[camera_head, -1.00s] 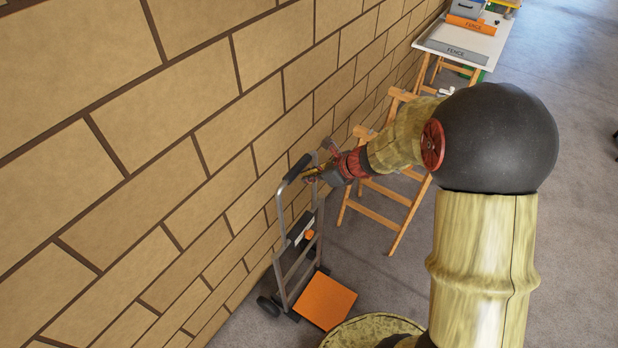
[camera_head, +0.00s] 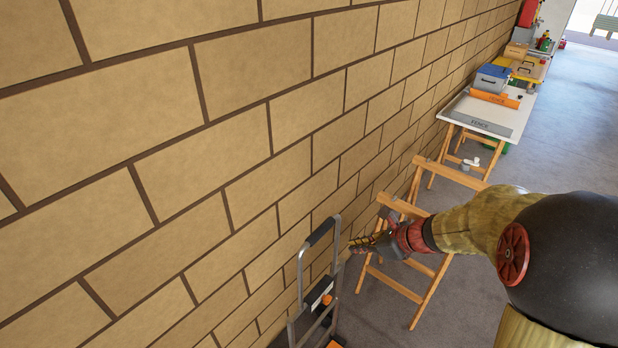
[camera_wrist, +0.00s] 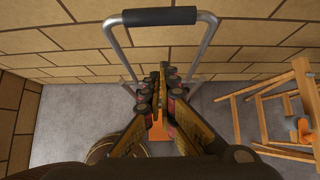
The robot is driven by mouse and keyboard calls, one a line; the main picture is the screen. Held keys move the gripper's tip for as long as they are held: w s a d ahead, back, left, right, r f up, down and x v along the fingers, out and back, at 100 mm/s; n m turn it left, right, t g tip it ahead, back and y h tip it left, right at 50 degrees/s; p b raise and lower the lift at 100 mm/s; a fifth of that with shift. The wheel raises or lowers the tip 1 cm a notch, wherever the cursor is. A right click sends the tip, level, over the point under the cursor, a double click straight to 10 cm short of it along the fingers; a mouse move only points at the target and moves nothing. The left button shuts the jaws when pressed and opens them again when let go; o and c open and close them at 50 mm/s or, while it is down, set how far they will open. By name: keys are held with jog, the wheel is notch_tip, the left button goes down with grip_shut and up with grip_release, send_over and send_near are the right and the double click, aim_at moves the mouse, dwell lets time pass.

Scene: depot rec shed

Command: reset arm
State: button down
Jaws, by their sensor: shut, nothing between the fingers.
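My gripper (camera_head: 358,246) is shut and empty. In the head view it points left toward the brick wall, at the end of my outstretched arm, close to the upper frame of a hand truck (camera_head: 318,290). In the wrist view my gripper (camera_wrist: 160,75) shows its fingers together, in front of the hand truck's grey tube handle with its black grip (camera_wrist: 160,16). I cannot tell whether the fingers touch the frame. The lower part of the hand truck is cut off in the head view.
Wooden sawhorses (camera_head: 400,275) stand to the right of the hand truck. Behind them a white table (camera_head: 478,112) carries a grey fence bar, an orange fence bar and a blue-grey box (camera_head: 492,78). The brick wall (camera_head: 250,150) runs along the left. Open floor (camera_head: 575,120) lies at the right.

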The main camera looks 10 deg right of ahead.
jog(key=s+a+r+n+g+h, duration=0.1)
jog(key=s+a+n+g, duration=0.1)
jog(key=s+n, duration=0.55)
jog(key=s+a+n+g+h, duration=0.1)
jog(key=s+a+n+g, duration=0.1)
jog(key=s+n, duration=0.55)
jog(key=s+a+r+n+t+h+b, duration=0.2)
jog(key=s+r+n, duration=0.5)
jog(key=r+n, duration=0.4)
jog(key=shift+s+a+r+n+t+h+b, duration=0.25)
jog(key=shift+a+n+h+b, duration=0.45)
jog(key=shift+a+n+b, duration=0.4)
jog(key=shift+d, duration=0.15)
